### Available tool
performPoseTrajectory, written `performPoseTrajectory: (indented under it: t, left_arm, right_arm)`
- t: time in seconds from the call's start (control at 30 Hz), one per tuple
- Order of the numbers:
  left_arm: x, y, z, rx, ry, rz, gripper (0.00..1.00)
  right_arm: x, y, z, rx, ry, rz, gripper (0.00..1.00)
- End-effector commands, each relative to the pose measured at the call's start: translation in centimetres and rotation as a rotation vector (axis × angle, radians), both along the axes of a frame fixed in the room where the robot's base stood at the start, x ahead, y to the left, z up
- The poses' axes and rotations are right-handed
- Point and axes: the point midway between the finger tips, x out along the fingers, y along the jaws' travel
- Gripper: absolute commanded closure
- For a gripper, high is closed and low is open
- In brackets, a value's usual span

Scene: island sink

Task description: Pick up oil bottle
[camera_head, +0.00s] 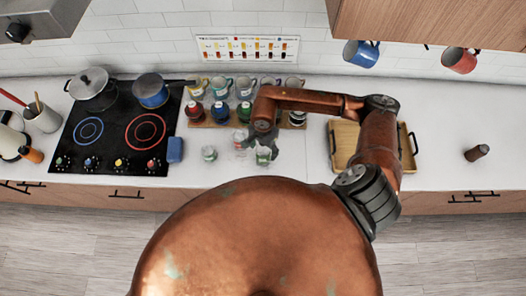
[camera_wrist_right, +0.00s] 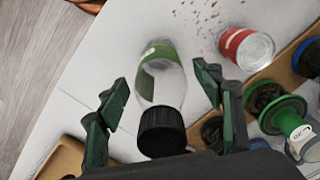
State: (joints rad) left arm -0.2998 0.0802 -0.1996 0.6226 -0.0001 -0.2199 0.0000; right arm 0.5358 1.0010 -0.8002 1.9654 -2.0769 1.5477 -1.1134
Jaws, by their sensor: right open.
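A clear bottle with a green label and a black cap (camera_wrist_right: 161,85) is between the open fingers of my right gripper (camera_wrist_right: 163,105) in the right wrist view. Gaps show between it and both fingers. In the head view my right gripper (camera_head: 263,136) hangs over the counter, and the bottle (camera_head: 264,156) shows just below it. I cannot read its label, so I cannot tell for sure that it is the oil bottle. A clear jar with a red label (camera_wrist_right: 247,47) lies beside it. My left gripper is not in view.
A wooden rack with coloured-lid jars (camera_head: 193,110) and several mugs (camera_head: 244,86) stands behind. A wooden tray (camera_head: 345,135) is to the right, partly hidden by my arm. A stove (camera_head: 112,135) with two pots is left. A small dark object (camera_head: 476,152) lies far right, amid clear counter.

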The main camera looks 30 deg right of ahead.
Motion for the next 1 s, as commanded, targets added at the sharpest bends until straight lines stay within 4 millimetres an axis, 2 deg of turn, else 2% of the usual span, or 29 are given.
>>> performPoseTrajectory:
  t: [0.2,1.0]
  left_arm:
    - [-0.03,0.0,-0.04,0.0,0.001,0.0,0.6]
    - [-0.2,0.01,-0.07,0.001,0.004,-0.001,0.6]
  right_arm:
    - [0.02,0.03,-0.15,0.0,0.0,0.0,0.39]
    - [0.03,0.03,-0.1,0.0,-0.001,0.0,0.94]
